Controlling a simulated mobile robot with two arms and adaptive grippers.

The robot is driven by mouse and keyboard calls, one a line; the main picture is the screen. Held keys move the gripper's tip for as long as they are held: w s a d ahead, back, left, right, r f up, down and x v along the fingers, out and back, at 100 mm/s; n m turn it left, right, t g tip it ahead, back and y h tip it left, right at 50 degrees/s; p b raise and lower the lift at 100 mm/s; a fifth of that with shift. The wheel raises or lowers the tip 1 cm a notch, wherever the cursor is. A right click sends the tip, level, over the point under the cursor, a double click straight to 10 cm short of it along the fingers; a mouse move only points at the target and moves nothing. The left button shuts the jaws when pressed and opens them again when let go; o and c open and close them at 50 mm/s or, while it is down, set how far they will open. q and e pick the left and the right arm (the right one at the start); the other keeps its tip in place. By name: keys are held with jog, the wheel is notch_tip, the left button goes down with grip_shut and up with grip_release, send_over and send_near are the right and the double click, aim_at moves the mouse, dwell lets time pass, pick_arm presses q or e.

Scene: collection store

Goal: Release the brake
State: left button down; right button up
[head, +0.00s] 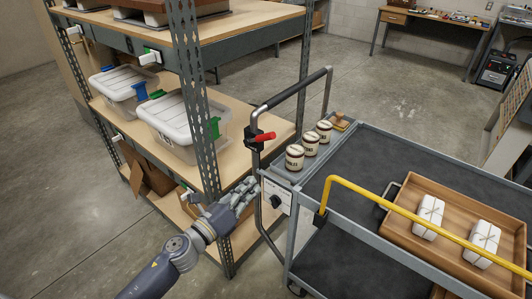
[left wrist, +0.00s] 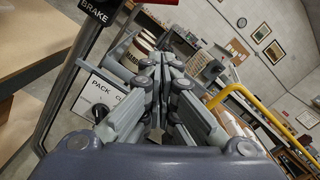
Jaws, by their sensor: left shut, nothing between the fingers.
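The cart (head: 335,160) has an upright tubular handle (head: 291,91) at its left end. A red lever (head: 265,137) on a black bracket is fixed to the handle's near post and points right. My right gripper is not in view.
A white panel with a black knob (head: 275,201) is on the cart's end, close to my left gripper. Several labelled jars (head: 294,157) stand above it. A wooden tray (head: 400,225) with white packages lies behind a yellow rail (head: 400,205). A metal shelf (head: 205,130) with lidded boxes stands left.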

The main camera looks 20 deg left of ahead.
aim_at(260, 139)
pick_arm(q)
jog(key=w+d+r+p, duration=0.1)
jog(key=w+r+p, duration=0.2)
jog(key=w, duration=0.8)
jog(key=shift+r+p, duration=0.25)
jog(key=shift+p, duration=0.6)
jog(key=shift+d, duration=0.1)
